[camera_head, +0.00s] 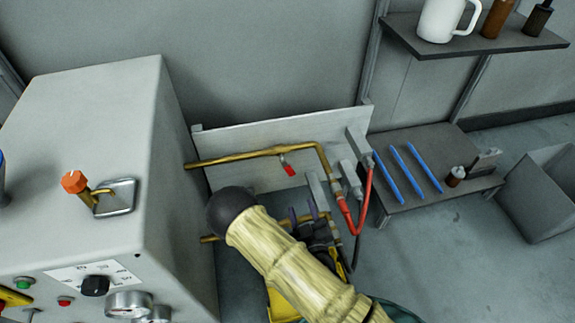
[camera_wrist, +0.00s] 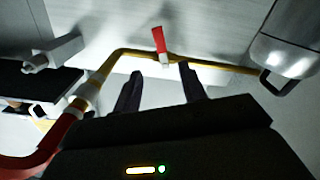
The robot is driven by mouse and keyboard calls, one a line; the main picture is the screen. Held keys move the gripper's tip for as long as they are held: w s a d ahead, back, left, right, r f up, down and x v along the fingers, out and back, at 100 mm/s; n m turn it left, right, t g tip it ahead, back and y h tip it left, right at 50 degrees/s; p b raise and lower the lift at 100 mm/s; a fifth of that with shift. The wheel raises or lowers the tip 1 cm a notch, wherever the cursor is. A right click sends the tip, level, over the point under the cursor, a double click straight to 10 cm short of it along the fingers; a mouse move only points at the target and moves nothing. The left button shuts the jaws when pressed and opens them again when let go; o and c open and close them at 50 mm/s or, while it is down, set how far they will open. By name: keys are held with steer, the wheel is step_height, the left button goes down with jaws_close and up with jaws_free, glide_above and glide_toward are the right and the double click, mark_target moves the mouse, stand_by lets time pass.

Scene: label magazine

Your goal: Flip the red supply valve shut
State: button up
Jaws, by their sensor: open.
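The red supply valve (camera_head: 288,168) has a short red handle on a brass pipe (camera_head: 235,157) in front of a pale backing panel. In the head view the handle points down and slightly right, at an angle to the pipe. In the wrist view the red handle (camera_wrist: 159,40) stands up across the brass pipe (camera_wrist: 226,67). My gripper (camera_head: 302,206) is open, below the valve in the head view. In the wrist view its two dark fingers (camera_wrist: 160,73) are spread, with the valve just beyond and between their tips. I see no contact; the exact gap is unclear.
A grey cabinet (camera_head: 95,130) with an orange knob (camera_head: 74,182) stands at left. A red hose (camera_head: 367,205) hangs right of the valve. A low bench (camera_head: 425,150) bears blue rods (camera_head: 408,174). A shelf (camera_head: 485,42) holds a white mug (camera_head: 440,18). A grey bin (camera_head: 540,195) stands right.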

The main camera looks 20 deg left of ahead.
mark_target(289, 171)
steer(key=b+x, duration=0.4)
steer(key=x, duration=1.2)
steer(key=shift+w+a+b, duration=0.2)
steer(key=shift+a+b, duration=0.05)
steer(key=shift+b, duration=0.15)
steer(key=shift+w+a+r, duration=0.1)
steer(key=shift+w+a, duration=0.05)
steer(key=shift+w, duration=0.15)
jaws_close()
